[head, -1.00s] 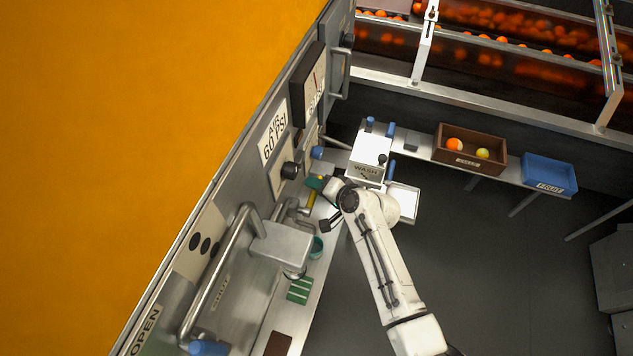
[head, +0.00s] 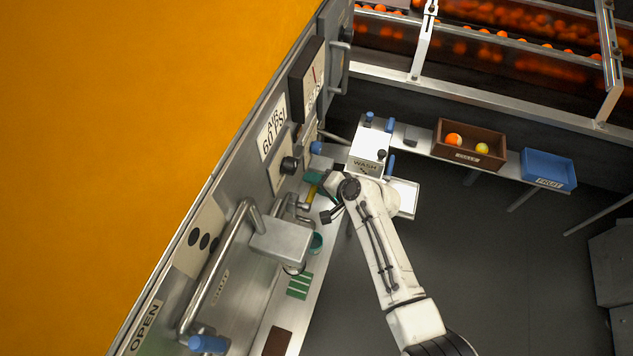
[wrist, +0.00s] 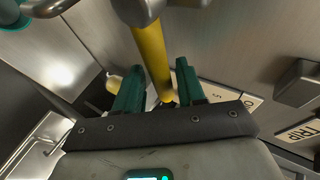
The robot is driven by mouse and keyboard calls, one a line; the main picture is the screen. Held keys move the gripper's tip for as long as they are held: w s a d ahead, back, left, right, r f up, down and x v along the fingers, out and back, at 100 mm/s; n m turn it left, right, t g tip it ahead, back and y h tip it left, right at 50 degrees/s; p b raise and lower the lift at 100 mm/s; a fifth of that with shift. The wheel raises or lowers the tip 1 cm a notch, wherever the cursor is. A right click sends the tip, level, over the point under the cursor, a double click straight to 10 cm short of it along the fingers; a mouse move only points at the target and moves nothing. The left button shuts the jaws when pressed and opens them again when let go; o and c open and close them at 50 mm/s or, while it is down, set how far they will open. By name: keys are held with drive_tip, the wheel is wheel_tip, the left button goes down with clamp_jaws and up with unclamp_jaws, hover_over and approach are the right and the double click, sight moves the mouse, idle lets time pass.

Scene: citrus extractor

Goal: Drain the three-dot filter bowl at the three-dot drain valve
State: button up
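A plate with three black dots (head: 205,238) is on the steel panel at left in the head view. Beside it a bent pipe and a grey metal housing (head: 280,240) stand out from the panel. A small teal cup (head: 316,243) is just right of the housing. I cannot tell which part is the filter bowl or the drain valve. A yellow handle (head: 309,198) hangs from a grey metal fitting. In the wrist view my gripper (wrist: 158,88) has its green fingers apart, with the yellow handle (wrist: 151,55) between them. Contact is not clear.
A white WASH box (head: 369,150) stands behind my gripper on the bench. A brown crate (head: 460,157) with fruit and a blue FRUIT tray (head: 549,170) are farther right. A green ribbed block (head: 299,286) lies below the housing.

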drive_tip(key=shift+o, duration=0.3)
drive_tip(key=shift+r, duration=0.1)
drive_tip(key=v, duration=1)
drive_tip(key=shift+s+d+r, duration=0.15)
drive_tip(key=shift+s+d, duration=0.1)
drive_tip(key=shift+d, duration=0.05)
